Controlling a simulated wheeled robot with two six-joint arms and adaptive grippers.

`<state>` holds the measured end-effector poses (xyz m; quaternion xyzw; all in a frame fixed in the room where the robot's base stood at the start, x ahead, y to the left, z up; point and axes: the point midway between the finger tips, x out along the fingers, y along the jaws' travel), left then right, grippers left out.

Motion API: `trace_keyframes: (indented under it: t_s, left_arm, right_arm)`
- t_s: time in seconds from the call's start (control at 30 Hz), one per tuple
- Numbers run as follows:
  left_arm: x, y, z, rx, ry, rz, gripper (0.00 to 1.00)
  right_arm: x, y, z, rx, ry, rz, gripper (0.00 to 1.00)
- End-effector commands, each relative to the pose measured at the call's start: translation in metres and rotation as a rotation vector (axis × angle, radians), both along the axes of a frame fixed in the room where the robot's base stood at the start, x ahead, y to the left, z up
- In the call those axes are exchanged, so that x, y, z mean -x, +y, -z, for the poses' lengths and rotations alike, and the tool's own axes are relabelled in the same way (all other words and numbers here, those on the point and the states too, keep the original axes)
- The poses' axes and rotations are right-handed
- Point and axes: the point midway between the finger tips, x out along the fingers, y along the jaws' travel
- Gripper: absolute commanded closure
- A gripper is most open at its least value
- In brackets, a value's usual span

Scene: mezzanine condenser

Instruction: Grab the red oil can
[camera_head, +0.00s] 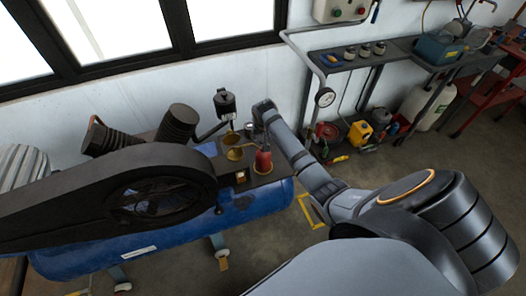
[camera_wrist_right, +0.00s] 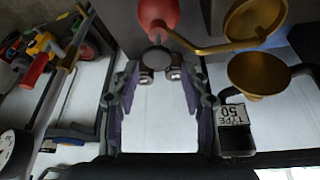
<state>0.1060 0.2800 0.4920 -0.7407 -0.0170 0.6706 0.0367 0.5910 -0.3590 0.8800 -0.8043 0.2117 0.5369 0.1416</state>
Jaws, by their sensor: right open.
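The red oil can (camera_head: 263,161) stands on top of the blue compressor tank, by a brass-coloured ring at its base. In the right wrist view the red can (camera_wrist_right: 158,14) is at the top edge, partly cut off, and a brass tube runs right from it. My right gripper (camera_wrist_right: 160,78) is open, with its fingers apart and nothing held between them. The can lies beyond the fingertips, apart from them. In the head view my right arm reaches past the can's right side, and the gripper (camera_head: 263,112) is behind and above it, partly hidden. My left gripper is not in view.
Brass cups (camera_head: 235,154) and a dark-topped fitting (camera_head: 225,103) stand close left of the can. A small labelled box (camera_wrist_right: 233,117) is nearby. The large black belt guard (camera_head: 60,195) fills the tank's left side. A wall shelf (camera_head: 345,62) is behind.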

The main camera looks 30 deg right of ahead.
Motion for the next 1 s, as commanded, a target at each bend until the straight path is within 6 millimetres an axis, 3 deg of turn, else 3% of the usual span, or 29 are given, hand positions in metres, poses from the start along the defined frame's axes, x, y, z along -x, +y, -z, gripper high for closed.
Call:
trace_keyframes:
  t_s: [0.3,0.57,0.9,1.0]
  left_arm:
    - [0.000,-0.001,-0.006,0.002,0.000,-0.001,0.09]
    - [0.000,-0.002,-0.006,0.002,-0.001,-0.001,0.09]
    - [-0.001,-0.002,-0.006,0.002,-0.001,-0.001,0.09]
    - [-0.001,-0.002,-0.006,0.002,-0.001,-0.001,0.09]
  right_arm:
    - [-0.011,-0.010,0.043,0.001,0.003,0.001,0.55]
    - [-0.012,-0.010,0.046,0.001,0.002,-0.001,0.55]
    - [-0.012,-0.010,0.046,0.001,0.002,-0.001,1.00]
    - [-0.012,-0.010,0.046,0.001,0.002,-0.001,1.00]
